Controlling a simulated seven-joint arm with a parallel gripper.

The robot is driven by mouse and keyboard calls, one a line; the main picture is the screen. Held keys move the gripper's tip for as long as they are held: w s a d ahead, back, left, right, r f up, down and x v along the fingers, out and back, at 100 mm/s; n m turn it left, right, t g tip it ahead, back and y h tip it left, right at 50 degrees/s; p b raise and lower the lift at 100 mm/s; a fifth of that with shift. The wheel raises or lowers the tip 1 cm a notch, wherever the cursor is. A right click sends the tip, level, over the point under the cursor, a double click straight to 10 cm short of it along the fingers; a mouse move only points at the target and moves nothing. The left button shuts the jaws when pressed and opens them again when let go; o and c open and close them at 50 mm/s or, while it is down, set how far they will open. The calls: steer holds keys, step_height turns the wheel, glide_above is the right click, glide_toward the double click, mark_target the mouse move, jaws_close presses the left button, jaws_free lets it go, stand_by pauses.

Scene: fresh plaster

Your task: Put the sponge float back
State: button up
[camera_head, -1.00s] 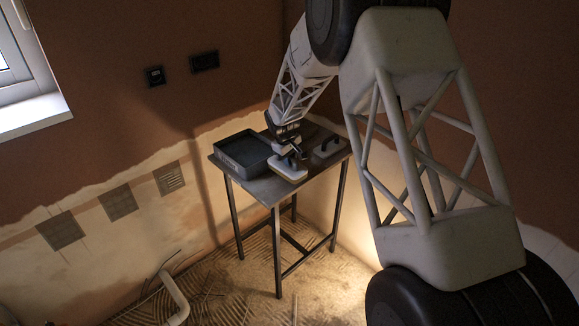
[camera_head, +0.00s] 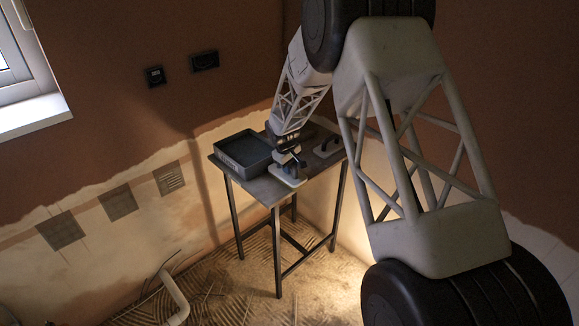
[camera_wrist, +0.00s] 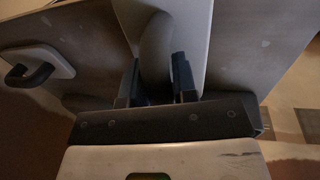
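The sponge float is a pale rectangular board (camera_head: 287,178) over the table's front part in the head view. In the wrist view its board (camera_wrist: 194,32) runs away from me, with a thick rounded grey handle (camera_wrist: 156,48) between my fingers. My gripper (camera_wrist: 157,82) has one dark finger on each side of this handle and appears shut on it. In the head view my gripper (camera_head: 291,160) is above the board, hiding part of it. I cannot tell whether the board touches the table.
A grey tray (camera_head: 244,164) stands on the table (camera_head: 268,191), left of the float. Another float with a black handle (camera_head: 328,150) lies to the right; it also shows in the wrist view (camera_wrist: 40,68). The table's front corner is bare.

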mark_target(285, 176)
steer(key=o, duration=0.3)
steer(key=shift+o, duration=0.2)
steer(key=shift+r, duration=0.15)
step_height(285, 176, up, 12)
steer(key=s+a, duration=0.1)
steer(key=shift+s+a, duration=0.3)
steer(key=shift+s, duration=0.05)
stand_by(0.4)
stand_by(0.4)
